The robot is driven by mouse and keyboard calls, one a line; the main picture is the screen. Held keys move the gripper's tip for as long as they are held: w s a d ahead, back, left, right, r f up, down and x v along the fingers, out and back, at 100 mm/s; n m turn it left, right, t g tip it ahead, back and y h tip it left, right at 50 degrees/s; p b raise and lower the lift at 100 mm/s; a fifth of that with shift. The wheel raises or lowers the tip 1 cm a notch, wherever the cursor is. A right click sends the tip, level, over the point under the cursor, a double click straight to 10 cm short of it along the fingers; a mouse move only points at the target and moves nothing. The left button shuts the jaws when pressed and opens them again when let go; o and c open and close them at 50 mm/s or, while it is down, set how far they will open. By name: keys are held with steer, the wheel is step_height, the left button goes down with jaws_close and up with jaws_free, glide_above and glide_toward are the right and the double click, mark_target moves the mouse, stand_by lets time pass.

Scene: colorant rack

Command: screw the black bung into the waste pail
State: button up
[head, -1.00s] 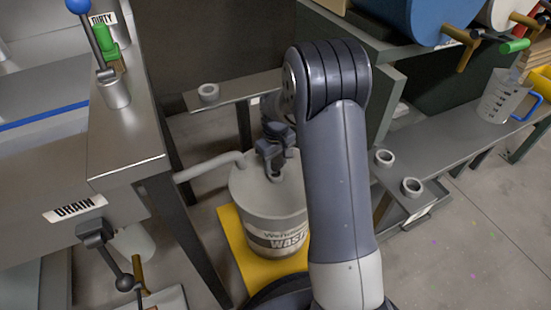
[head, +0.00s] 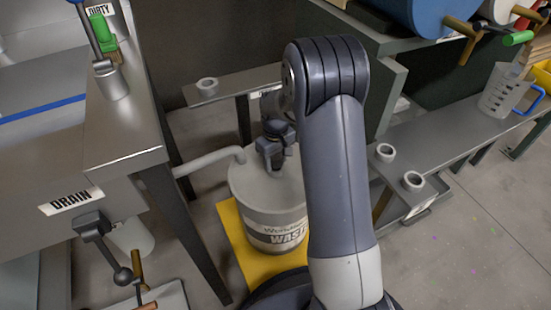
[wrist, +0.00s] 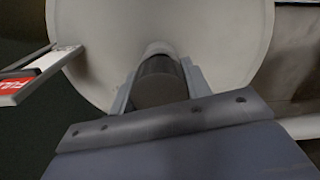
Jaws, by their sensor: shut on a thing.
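The waste pail (head: 272,220) is a pale grey drum with a "WASTE" label, standing on a yellow mat, partly behind my arm in the head view. My gripper (head: 276,166) points down at the pail's top. In the wrist view the gripper (wrist: 156,85) has its fingers closed on the sides of a dark grey round piece, the bung (wrist: 158,80). The pail's pale round top (wrist: 95,45) fills the view behind it. A light ring shows just beyond the bung. I cannot tell how deep the bung sits. In the head view the bung is not clearly visible.
A grey pipe (head: 210,163) reaches the pail from the left. The steel bench with a "DRAIN" sign (head: 71,201) stands left. A red and white tag (wrist: 38,73) juts in beside the pail top.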

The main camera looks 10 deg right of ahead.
steer(key=shift+f+b, duration=0.6)
steer(key=shift+f, duration=0.5)
steer(key=o, duration=1.1)
steer(key=shift+c, duration=0.2)
steer(key=shift+r, duration=0.15)
step_height(320, 180, up, 11)
steer(key=p, duration=0.4)
steer(key=shift+f, duration=0.2)
step_height(320, 180, down, 11)
steer(key=b, duration=0.4)
steer(key=shift+r+p, duration=0.3)
steer(key=shift+r, duration=0.25)
